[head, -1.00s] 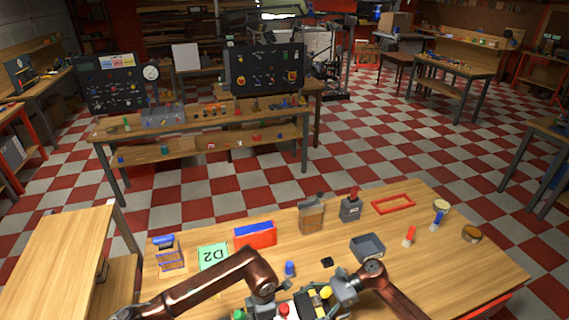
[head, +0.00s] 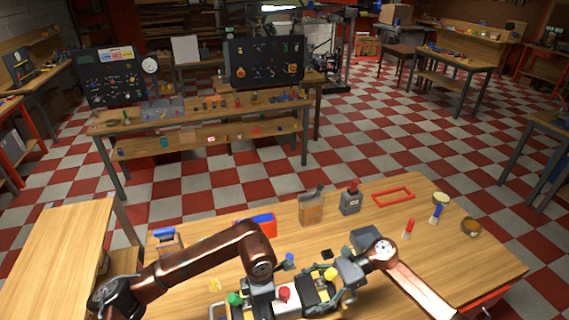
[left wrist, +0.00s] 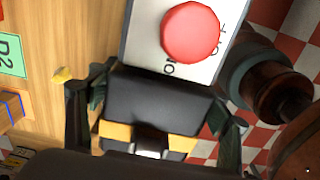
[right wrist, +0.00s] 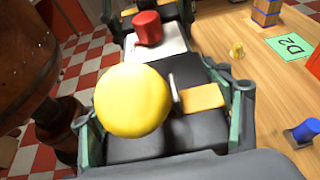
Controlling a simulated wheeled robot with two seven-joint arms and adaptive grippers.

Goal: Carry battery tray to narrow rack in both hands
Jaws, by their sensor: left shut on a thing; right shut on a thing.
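The battery tray (head: 292,302) is a dark unit with a white panel, a red knob and yellow marks. It is held between my two hands at the near table edge, partly hidden by my arms. My left gripper (head: 262,292) is shut on its left part; the left wrist view shows the fingers around a black block (left wrist: 150,100). My right gripper (head: 345,272) is shut on its right part, near a yellow knob (right wrist: 132,100) in the right wrist view. I cannot tell which thing is the narrow rack; a small blue-and-wood stand (head: 166,240) is at the table's left.
A grey bin (head: 366,238) is beyond my right gripper. A green D2 card (right wrist: 290,46) lies on the table.

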